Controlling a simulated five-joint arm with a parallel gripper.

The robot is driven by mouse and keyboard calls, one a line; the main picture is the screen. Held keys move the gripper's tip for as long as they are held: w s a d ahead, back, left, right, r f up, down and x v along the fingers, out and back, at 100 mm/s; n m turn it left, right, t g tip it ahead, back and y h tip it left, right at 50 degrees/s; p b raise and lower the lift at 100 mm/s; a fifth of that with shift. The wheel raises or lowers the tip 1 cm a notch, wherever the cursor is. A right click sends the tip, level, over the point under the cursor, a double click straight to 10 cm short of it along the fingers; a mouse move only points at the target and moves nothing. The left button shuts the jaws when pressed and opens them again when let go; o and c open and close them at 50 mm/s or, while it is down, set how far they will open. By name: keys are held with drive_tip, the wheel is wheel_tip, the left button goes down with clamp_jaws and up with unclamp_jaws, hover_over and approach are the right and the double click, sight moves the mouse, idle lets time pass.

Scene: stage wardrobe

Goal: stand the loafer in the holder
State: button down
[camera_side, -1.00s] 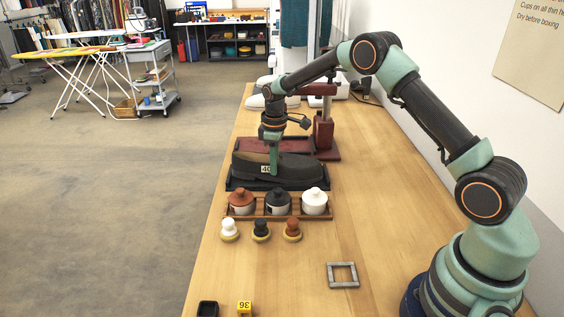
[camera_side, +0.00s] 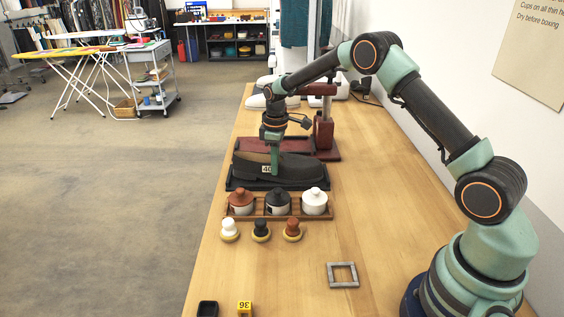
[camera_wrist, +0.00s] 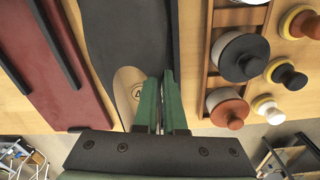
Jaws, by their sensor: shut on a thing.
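The dark loafer (camera_side: 292,170) lies lengthwise on a low black tray (camera_side: 236,185), with a tan insole at its left end and a pale tag reading 40 on its near side. My gripper (camera_side: 274,172) points down at the loafer's near side, towards its left end. In the wrist view the loafer (camera_wrist: 125,40) runs away from my gripper (camera_wrist: 160,88), whose green fingers are closed together at its side edge. Behind the tray is a maroon stand with a post (camera_side: 323,132); its flat base (camera_wrist: 45,85) with black rails shows in the wrist view. I cannot tell whether this is the holder.
Close in front of the tray, a wooden rack (camera_side: 257,211) holds three lidded pots. Three small round-knobbed brushes or daubers (camera_side: 261,231) stand before it. A grey square frame (camera_side: 343,275) and a yellow 36 block (camera_side: 244,308) lie nearer. The table's right middle is clear.

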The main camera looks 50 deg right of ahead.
drive_tip(key=shift+f, duration=0.1)
drive_tip(key=c, duration=0.9)
unclamp_jaws()
wheel_tip(320, 180, up, 12)
drive_tip(key=s+a+r+m+t, duration=0.2)
drive_tip(key=s+a+r+m, duration=0.15)
drive_tip(key=s+r, duration=0.65)
drive_tip(key=s+a+m+t, duration=0.1)
drive_tip(key=s, duration=0.3)
drive_tip(key=s+a+f+m+t, duration=0.1)
drive_tip(key=s, duration=0.4)
drive_tip(key=s+a+m+t, duration=0.1)
drive_tip(key=s+a, duration=0.1)
drive_tip(key=s, duration=0.3)
drive_tip(key=shift+s+f, duration=0.15)
drive_tip(key=shift+s, duration=0.1)
